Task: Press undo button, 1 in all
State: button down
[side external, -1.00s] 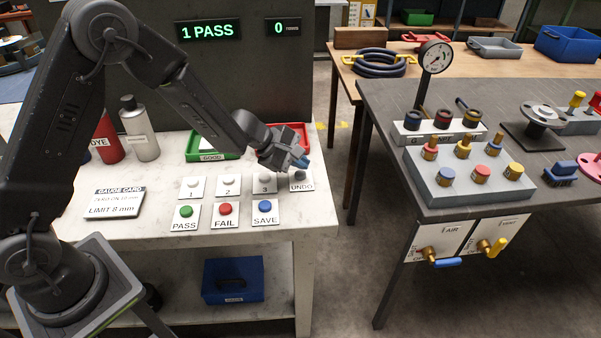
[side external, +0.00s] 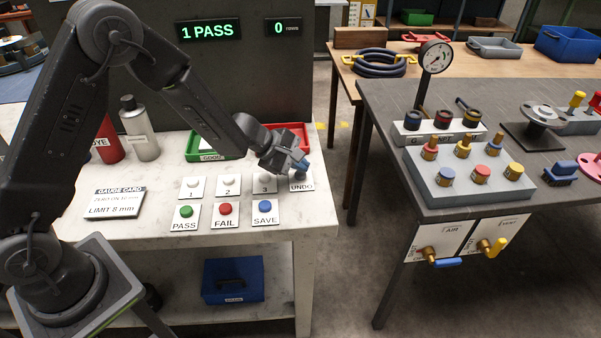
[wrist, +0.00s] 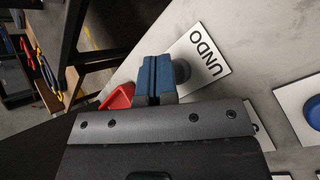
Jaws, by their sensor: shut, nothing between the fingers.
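The UNDO button plate (side external: 301,187) is a white square at the right end of the bench's upper button row. In the wrist view the UNDO plate (wrist: 211,62) shows its label, and its dark grey button (wrist: 181,71) is partly hidden behind the fingers. My gripper (side external: 304,166) is shut and empty, with its blue fingertips right over the UNDO button. In the wrist view the blue fingertips (wrist: 155,77) are together beside the button. I cannot tell whether they touch it. The display (side external: 208,30) reads "1 PASS" and the smaller display (side external: 283,28) reads "0".
Buttons 1, 2 and 3 (side external: 265,183) stand left of UNDO, with PASS (side external: 185,216), FAIL (side external: 225,215) and SAVE (side external: 265,213) in front. A red tray (side external: 297,130) and a green tray (side external: 193,147) lie behind. The bench's right edge is close to UNDO.

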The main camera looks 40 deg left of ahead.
aim_at(300, 175)
jog(key=shift+f, duration=0.55)
dwell(0.9)
jog(key=shift+r, duration=0.9)
jog(key=shift+r, duration=2.5)
